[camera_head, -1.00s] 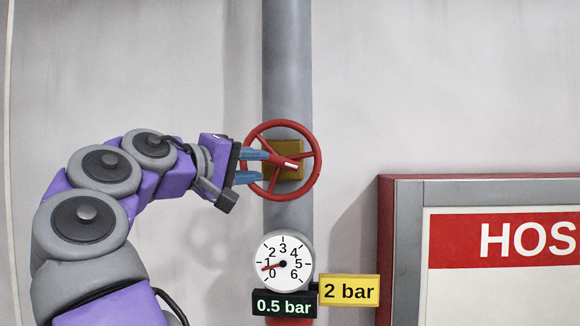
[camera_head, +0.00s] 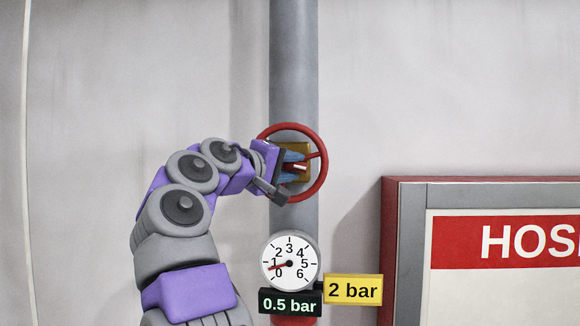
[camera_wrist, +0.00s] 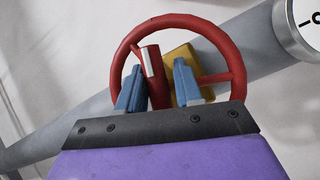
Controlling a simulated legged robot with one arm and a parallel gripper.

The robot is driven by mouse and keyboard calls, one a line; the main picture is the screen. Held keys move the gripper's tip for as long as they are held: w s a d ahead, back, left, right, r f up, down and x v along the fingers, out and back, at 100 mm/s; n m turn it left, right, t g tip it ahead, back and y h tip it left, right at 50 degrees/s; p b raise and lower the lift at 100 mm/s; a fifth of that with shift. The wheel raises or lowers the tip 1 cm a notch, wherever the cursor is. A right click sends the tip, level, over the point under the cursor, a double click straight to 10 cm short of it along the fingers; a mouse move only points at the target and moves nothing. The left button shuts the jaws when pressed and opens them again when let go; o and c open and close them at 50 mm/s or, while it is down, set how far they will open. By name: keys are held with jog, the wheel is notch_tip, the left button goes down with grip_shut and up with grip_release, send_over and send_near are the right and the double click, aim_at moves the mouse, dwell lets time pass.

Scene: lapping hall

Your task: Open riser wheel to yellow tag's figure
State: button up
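The red riser wheel (camera_head: 322,178) is mounted on the grey vertical pipe (camera_head: 293,60), in front of a brass-coloured valve body (camera_head: 303,150). The gauge (camera_head: 289,262) below has its red needle between 0 and 1, and the dark readout (camera_head: 290,303) says 0.5 bar. The yellow tag (camera_head: 353,290) says 2 bar. My gripper (camera_head: 297,167) is at the wheel. In the wrist view my gripper (camera_wrist: 160,85) has its two blue fingers apart, one on each side of a red spoke with a white mark (camera_wrist: 150,62). Whether the fingers touch it is unclear.
A red and grey hose cabinet (camera_head: 405,240) stands out from the wall at the lower right. A thin pale pipe (camera_head: 25,150) runs down the far left.

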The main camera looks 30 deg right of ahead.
jog(key=shift+a, duration=0.25)
jog(key=c, duration=0.3)
grip_shut()
